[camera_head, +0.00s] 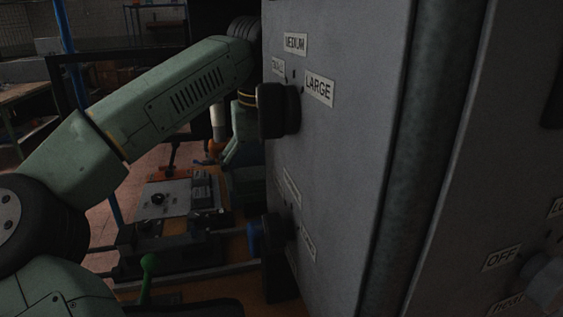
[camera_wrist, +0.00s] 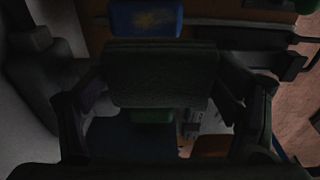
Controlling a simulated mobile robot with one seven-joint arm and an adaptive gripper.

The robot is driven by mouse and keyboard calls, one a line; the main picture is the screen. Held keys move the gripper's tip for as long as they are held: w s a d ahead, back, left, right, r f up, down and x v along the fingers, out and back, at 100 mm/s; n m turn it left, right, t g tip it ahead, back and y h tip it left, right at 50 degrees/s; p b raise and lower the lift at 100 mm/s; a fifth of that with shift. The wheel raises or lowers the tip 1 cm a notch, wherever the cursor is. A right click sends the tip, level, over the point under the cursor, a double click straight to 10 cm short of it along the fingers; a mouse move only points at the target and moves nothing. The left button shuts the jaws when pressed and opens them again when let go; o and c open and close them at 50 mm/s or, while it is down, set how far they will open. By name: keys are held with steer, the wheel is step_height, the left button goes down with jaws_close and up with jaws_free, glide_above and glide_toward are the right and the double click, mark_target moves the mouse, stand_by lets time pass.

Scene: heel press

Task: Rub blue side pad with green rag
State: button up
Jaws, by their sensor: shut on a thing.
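The blue side pad (camera_wrist: 147,18) is at the top of the wrist view, with a yellowish-brown patch on its face. A blue part that looks like it shows in the head view (camera_head: 255,238), partly behind the grey cabinet. My gripper (camera_wrist: 160,82) is shut on a dark green, block-like folded cloth, the green rag (camera_wrist: 160,72), held between its two fingers. In the wrist view the rag's top edge lies just below the pad; I cannot tell whether they touch. In the head view the cabinet hides my gripper and the rag.
A large grey cabinet (camera_head: 345,140) with black knobs (camera_head: 278,110) fills the right of the head view. Tiled floor shows at the left.

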steer(key=shift+d, duration=0.4)
steer(key=shift+f, duration=2.85)
steer(key=shift+a+f+b, duration=0.1)
steer(key=shift+f+b, duration=0.5)
steer(key=shift+f, duration=0.45)
